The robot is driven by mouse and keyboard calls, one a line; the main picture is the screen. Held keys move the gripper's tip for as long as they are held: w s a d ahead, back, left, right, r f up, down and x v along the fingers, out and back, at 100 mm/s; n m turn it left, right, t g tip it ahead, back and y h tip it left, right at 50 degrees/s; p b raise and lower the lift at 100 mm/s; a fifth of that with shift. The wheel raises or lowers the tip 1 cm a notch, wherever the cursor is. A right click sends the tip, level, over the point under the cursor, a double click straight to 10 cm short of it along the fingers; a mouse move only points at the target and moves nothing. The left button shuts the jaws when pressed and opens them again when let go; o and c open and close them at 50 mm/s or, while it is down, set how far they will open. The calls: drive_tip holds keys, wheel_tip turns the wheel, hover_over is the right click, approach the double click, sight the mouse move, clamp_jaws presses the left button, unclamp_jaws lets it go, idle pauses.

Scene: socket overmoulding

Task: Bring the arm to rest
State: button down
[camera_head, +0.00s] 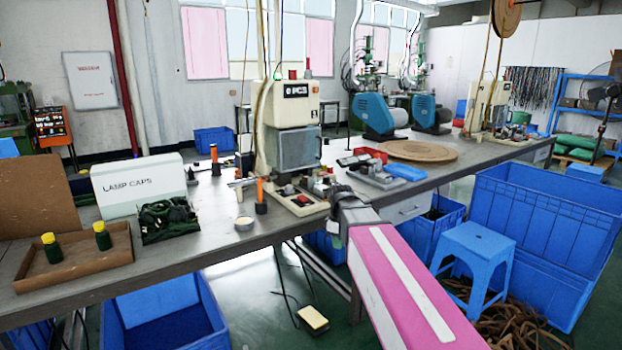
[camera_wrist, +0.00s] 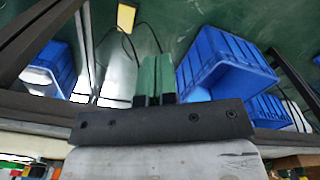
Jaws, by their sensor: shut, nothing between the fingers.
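My gripper (camera_wrist: 157,76) shows in the wrist view with its green fingers together and nothing between them. It points down toward the green floor, with a yellow foot pedal and blue crates in the view beyond it. In the head view my arm reaches in from the lower right, and its grey end is at the front edge of the workbench (camera_head: 225,245). The fingertips cannot be made out there.
On the bench, a moulding machine (camera_head: 288,130) stands behind my arm's end, with a lamp caps box (camera_head: 137,184) and a cardboard tray (camera_head: 75,270) to the left. A blue stool (camera_head: 473,245) and large blue crates (camera_head: 545,215) stand right. The yellow pedal (camera_head: 313,319) lies on the floor.

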drive_tip(key=s+d+f+m, duration=0.4)
drive_tip(key=s+f+m, duration=0.2)
drive_tip(key=f, duration=0.2)
drive_tip(key=s+d+f+m, duration=0.5)
drive_tip(key=f+m, duration=0.1)
drive_tip(key=f, duration=0.3)
drive_tip(key=shift+s+d+f, duration=0.2)
drive_tip(key=shift+s+d, duration=0.1)
drive_tip(key=shift+s, duration=0.1)
